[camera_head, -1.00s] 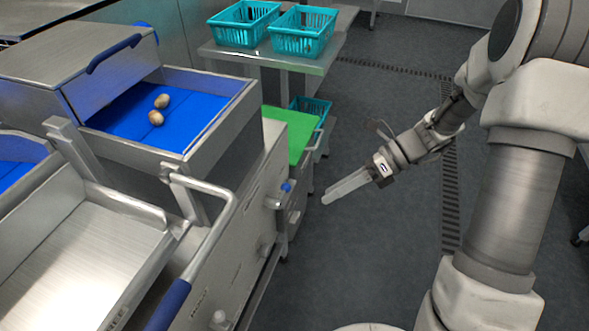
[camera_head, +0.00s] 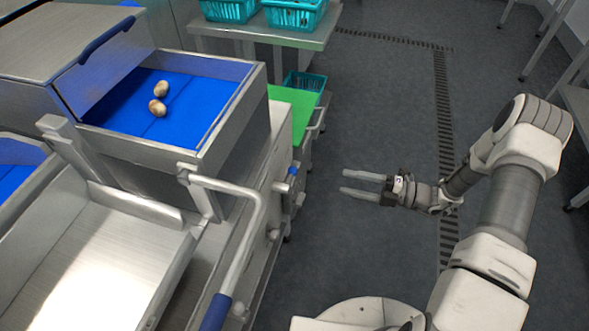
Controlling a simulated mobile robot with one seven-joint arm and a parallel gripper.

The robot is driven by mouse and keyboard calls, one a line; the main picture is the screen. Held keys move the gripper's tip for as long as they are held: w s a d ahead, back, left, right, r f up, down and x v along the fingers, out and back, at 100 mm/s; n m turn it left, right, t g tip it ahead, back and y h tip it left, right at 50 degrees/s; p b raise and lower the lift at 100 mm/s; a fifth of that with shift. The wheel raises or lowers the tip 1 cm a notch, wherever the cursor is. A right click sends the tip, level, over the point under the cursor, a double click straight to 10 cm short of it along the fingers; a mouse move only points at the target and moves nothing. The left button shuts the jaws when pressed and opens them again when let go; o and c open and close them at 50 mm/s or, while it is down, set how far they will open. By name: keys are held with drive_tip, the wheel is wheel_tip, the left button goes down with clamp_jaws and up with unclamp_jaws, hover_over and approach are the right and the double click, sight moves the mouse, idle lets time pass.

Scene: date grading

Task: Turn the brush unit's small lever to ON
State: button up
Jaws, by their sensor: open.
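The brush unit (camera_head: 262,150) is the steel machine at the left, with an open box holding a blue bed. A small lever with a blue tip (camera_head: 292,171) sticks out of its right side face; any ON or OFF marking by it is too small to read. My gripper (camera_head: 346,182) is open and empty over the aisle to the right of this lever. Its two fingers point left toward the machine, with a visible gap between them and the lever.
Two brown dates (camera_head: 159,98) lie on the blue bed. A large bent bar with a blue grip (camera_head: 216,312) juts out in front. A green surface (camera_head: 294,108) and a table with teal crates (camera_head: 293,14) stand behind. The aisle floor (camera_head: 385,110) is clear.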

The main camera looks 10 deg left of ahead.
sight(293, 170)
drive_tip(key=a+b, duration=0.1)
drive_tip(key=a, duration=0.4)
drive_tip(key=w+a+b, duration=0.1)
drive_tip(key=a, duration=0.4)
drive_tip(key=w+a, duration=0.1)
drive_tip(key=a, duration=0.5)
drive_tip(key=shift+f+b, duration=0.3)
drive_tip(key=shift+b, duration=0.1)
clamp_jaws()
idle(0.4)
